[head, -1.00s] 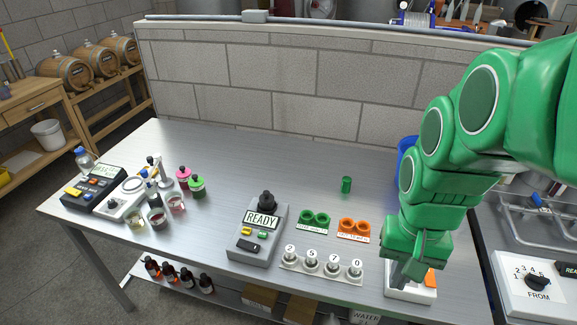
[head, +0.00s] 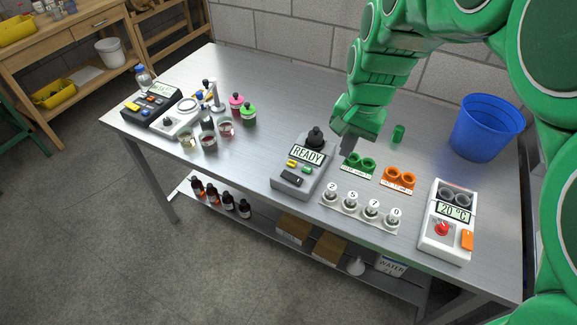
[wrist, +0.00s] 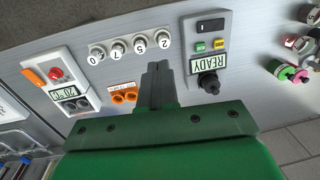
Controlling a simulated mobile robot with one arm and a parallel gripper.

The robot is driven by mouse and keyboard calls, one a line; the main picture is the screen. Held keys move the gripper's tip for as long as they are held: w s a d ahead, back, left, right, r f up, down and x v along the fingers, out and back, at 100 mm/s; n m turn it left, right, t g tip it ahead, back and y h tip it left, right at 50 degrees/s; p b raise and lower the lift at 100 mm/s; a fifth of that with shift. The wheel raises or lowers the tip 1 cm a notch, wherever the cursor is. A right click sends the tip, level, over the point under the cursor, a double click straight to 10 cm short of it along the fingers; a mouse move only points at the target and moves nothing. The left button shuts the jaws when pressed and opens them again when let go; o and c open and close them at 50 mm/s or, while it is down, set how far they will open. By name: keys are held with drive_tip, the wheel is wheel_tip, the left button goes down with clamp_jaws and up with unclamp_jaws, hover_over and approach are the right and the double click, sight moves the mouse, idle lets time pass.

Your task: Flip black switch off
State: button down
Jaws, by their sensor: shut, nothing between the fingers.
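The black switch (head: 291,180) is a small dark rocker on the front of the grey device (head: 318,186) with a READY display (head: 307,153). A yellow and a green button sit between the display and the switch. In the wrist view the switch (wrist: 210,26) shows at the top of the upside-down device. Which way the rocker is tipped is too small to tell. My gripper (head: 346,149) is shut and empty, right of the READY display and above the table near the green two-hole holder. In the wrist view its fingertips (wrist: 158,67) are beside the device, apart from the switch.
Close by are the green holder (head: 358,164), the orange holder (head: 399,178), several numbered knobs (head: 350,205) and a small green cylinder (head: 398,133). A white 20 °C device (head: 432,241) and blue bucket (head: 487,128) stand at right. Bare table lies left of the grey device.

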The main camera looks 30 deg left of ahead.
hover_over(287, 173)
drive_tip(key=d, duration=0.3)
wheel_tip(287, 173, down, 3)
drive_tip(key=shift+a+y, duration=0.2)
drive_tip(key=shift+y, duration=0.1)
drive_tip(key=shift+f, duration=0.1)
drive_tip(key=f, duration=0.4)
drive_tip(key=a+f, duration=0.1)
drive_tip(key=f, duration=0.4)
drive_tip(key=a+f, duration=0.1)
drive_tip(key=f, duration=0.3)
drive_tip(key=shift+s+f, duration=0.1)
drive_tip(key=shift+f, duration=0.25)
drive_tip(key=shift+a+f, duration=0.1)
